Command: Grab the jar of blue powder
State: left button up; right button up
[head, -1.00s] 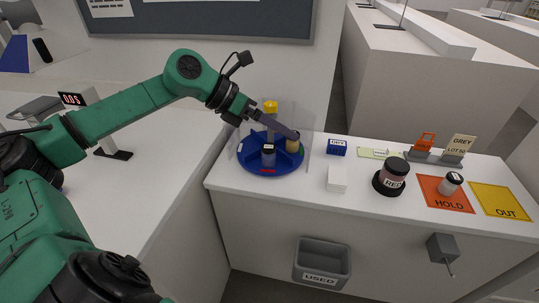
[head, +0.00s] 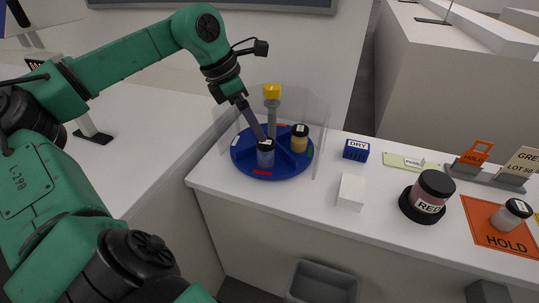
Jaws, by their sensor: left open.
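A second jar, of yellow powder (head: 299,144) with a black lid, stands in the tray's right part. My right gripper is not in view.
A yellow-topped post (head: 272,97) rises from the tray's middle, with clear panels (head: 318,120) behind and beside it. To the right are a DRY block (head: 356,150), a white box (head: 351,192), a RED jar (head: 430,196) and a jar on the HOLD mat (head: 479,224).

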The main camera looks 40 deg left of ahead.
aim_at(268, 151)
pick_arm(q)
jog(key=x, duration=0.3)
jog(key=p+x, duration=0.1)
jog(key=x, duration=0.3)
jog(key=p+x, duration=0.1)
jog(key=x, duration=0.2)
jog(key=shift+a+f, duration=0.25)
jog(key=shift+a, duration=0.1)
jog(key=shift+w+d+f, duration=0.2)
jog(key=shift+w+f, duration=0.05)
jog(key=shift+f, duration=0.25)
jog(key=shift+c, duration=0.3)
jog(key=c, duration=1.4)
jog(key=shift+c, duration=0.2)
jog(key=shift+r, duration=0.15)
